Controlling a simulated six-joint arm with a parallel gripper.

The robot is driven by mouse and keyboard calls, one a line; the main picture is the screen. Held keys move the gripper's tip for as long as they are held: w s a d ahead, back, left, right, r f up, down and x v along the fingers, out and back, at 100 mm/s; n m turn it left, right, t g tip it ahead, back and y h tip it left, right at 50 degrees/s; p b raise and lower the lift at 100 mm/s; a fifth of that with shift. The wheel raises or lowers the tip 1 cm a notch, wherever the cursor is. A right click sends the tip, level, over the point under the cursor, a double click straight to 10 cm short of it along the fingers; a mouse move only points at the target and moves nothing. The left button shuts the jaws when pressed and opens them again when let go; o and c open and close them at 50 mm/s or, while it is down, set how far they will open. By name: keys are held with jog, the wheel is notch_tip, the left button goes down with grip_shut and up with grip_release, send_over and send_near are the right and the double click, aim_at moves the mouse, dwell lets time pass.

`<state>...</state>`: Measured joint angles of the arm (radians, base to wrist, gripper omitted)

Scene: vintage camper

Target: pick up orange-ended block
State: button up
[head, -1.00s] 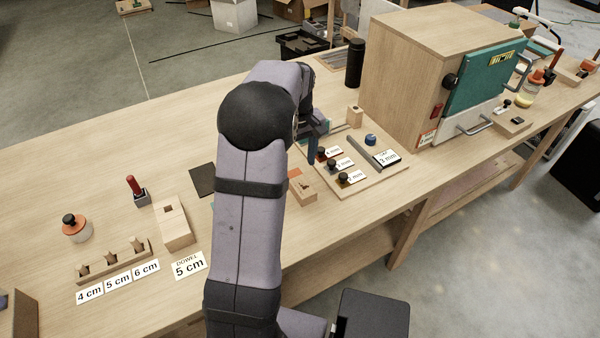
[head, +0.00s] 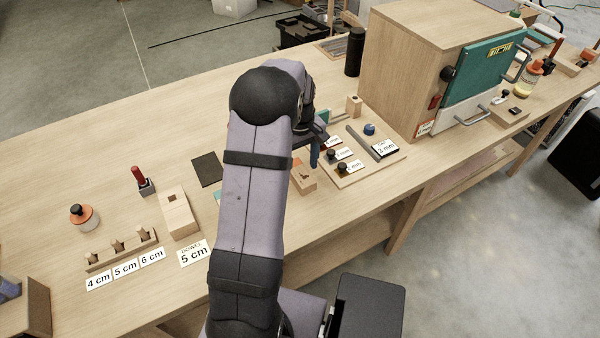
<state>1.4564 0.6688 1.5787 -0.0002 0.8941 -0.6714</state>
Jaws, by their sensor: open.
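A light wooden block (head: 303,183) with a small orange-red patch lies on the bench, just right of my forearm and at the left edge of a wooden board. It looks like the orange-ended block, but its far part is partly hidden by my arm. My gripper (head: 315,156) is open, pointing down just above and to the right of this block. Its fingers are small and partly hidden behind my wrist. I cannot tell whether they touch the block.
A small upright wooden block (head: 354,106) and a black cylinder (head: 355,52) stand behind. A large wooden cabinet (head: 405,65) stands right. The bench's front edge is close.

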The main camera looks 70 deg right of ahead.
jog(key=shift+f, duration=1.3)
jog(key=c, duration=1.2)
jog(key=shift+r, duration=0.1)
